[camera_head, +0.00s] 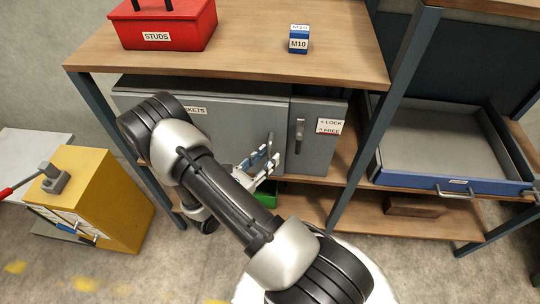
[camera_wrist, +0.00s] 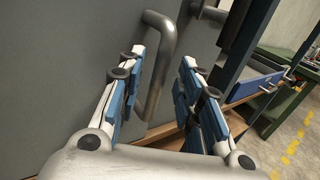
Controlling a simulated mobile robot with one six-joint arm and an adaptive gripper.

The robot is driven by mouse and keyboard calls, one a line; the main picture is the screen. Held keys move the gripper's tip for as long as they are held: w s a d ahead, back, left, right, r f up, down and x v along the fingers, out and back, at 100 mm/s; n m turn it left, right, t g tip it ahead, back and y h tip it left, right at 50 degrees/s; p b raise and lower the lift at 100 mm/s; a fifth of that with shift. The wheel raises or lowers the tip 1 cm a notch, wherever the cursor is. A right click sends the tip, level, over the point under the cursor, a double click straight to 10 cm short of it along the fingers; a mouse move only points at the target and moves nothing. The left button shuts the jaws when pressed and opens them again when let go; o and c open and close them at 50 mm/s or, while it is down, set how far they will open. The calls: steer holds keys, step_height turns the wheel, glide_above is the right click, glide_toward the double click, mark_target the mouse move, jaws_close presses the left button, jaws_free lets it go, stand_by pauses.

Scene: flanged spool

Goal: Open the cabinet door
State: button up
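The grey cabinet (camera_head: 230,110) sits on a shelf under the wooden top, and its door (camera_wrist: 60,80) looks shut. A label ending in "KETS" is on the door, partly hidden by my arm. The metal bar handle (camera_wrist: 168,50) is at the door's right side; it also shows in the head view (camera_head: 271,144). My gripper (camera_wrist: 160,75) is open, with its fingers to either side of the handle in the wrist view. I cannot tell whether they touch it. It also shows in the head view (camera_head: 258,166).
Right of the door is a panel with an upright lever (camera_head: 299,132) and a "LOCK / FREE" label (camera_head: 329,126). A blue drawer (camera_head: 450,186) stands out at right. A red "STUDS" box (camera_head: 165,25) and a blue M10 block (camera_head: 298,42) are on top. A yellow box (camera_head: 105,190) is at left.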

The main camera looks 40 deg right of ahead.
steer(key=shift+w+d, duration=0.15)
steer(key=shift+d, duration=0.9)
steer(key=shift+c, duration=0.6)
jaws_close()
